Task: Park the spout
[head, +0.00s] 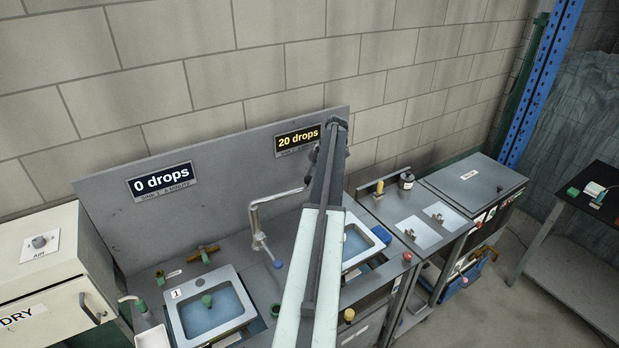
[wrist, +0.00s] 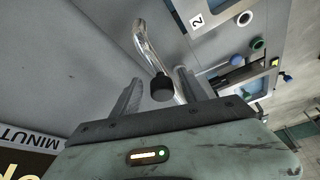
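The spout (head: 277,197) is a bent chrome pipe in front of the grey back panel, its outlet hanging between the two sinks in the head view. In the wrist view the chrome spout (wrist: 149,45) comes down from the top, with a black round end piece (wrist: 162,89) appearing between my fingers. My gripper (wrist: 157,77) is open, one finger on either side of the black piece. I see no clear contact, and depth is hard to tell. In the head view my arm hides part of the right sink. Sink 1 (head: 232,334) is at the left; sink 2 (head: 378,240) is at the right.
The sign over sink 1 (head: 161,182) reads 0 drops; the sign over sink 2 (head: 298,140) reads 20 drops. A cream dry box (head: 50,260) stands left. A grey counter (head: 385,205) and a lidded cabinet (head: 474,181) stand right. Floor is open at far right.

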